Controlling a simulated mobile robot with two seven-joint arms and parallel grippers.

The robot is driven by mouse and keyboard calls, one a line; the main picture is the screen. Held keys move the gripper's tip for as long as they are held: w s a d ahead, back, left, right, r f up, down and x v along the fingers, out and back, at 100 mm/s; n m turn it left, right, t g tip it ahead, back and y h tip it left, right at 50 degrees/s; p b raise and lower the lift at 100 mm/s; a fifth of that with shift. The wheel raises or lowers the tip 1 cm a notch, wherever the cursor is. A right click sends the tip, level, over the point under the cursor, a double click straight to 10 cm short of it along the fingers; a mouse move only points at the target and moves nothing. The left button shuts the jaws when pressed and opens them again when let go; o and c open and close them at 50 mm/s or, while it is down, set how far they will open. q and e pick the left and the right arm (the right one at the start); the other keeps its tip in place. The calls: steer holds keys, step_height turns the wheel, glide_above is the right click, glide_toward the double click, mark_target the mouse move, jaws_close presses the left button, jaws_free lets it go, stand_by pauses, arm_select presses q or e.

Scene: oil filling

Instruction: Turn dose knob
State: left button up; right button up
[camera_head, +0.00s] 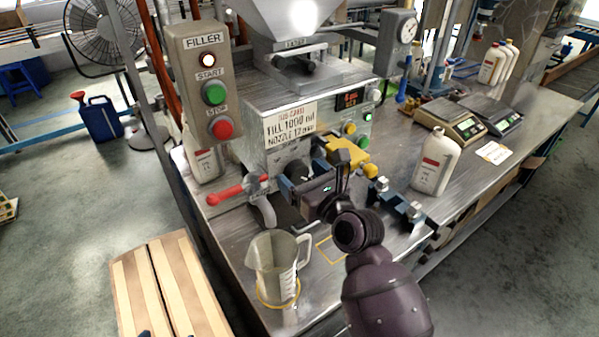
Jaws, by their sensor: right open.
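The filler machine (258,100) stands on the metal bench, with a card reading "FILL 1000 ml, NOZZLE 12 mm" on its front. The dose knob (296,172) appears as a dark round part low on that front, largely hidden by my right gripper. My right gripper (305,178) is open, with its blue-tipped fingers around or just in front of the knob. I cannot tell whether they touch it.
A red-handled valve with a spout (262,206) is left of my right gripper. A clear jug (272,268) stands below it on a yellow ring. A white bottle (435,162) stands right. The button panel (205,95) rises at left. Scales (452,120) sit farther back.

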steer(key=shift+w+a, duration=0.3)
steer(key=shift+w, duration=0.15)
steer(key=c, duration=0.9)
steer(key=shift+p, duration=0.3)
